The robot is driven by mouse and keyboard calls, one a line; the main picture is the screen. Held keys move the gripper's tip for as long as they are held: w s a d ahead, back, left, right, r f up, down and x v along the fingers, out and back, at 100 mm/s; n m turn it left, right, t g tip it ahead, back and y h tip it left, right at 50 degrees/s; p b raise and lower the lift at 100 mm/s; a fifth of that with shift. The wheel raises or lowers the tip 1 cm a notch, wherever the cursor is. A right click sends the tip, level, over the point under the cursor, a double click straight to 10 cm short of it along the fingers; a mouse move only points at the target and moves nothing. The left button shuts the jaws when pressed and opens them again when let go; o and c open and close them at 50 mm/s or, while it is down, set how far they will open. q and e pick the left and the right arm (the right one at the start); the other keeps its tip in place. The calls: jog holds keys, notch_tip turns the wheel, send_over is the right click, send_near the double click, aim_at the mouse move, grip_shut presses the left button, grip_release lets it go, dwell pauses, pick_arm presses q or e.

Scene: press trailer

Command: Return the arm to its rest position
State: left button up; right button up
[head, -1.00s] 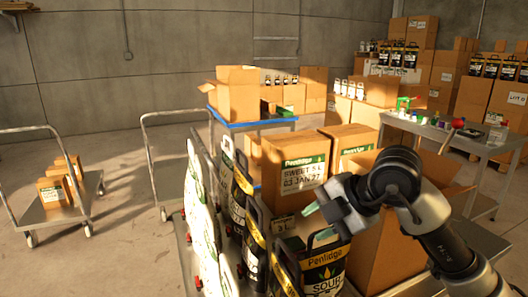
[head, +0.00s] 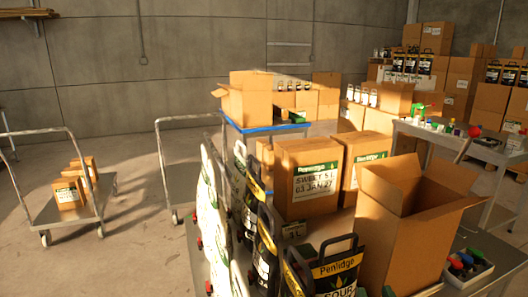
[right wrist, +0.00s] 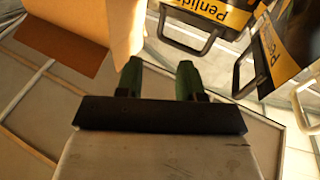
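My right gripper (right wrist: 158,78) shows in the right wrist view with its two green fingers apart and nothing between them. Only its green fingertips (head: 375,292) show at the bottom edge of the head view, below the open cardboard box. The rest of my right arm is out of the head view. Black Penlidge jugs (head: 335,268) with yellow labels stand beside the fingertips, to their left in the head view. My left gripper is in neither view.
The open cardboard box (head: 398,245) stands close by on the trailer, with a small tray of coloured items (head: 468,266) to its right.

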jog(key=s+f+n+g, duration=0.1)
jog(key=s+f+g, duration=1.4)
jog(key=s+f, duration=0.55)
notch_tip(320, 180, down, 27)
jog(key=s+g, duration=0.2)
jog(key=s+d+f+g, duration=0.1)
jog(key=s+d+f, duration=0.2)
jog(key=s+f, duration=1.2)
jog(key=shift+s+n+y, duration=0.3)
jog(key=shift+s+n, duration=0.1)
jog(key=shift+s, duration=0.1)
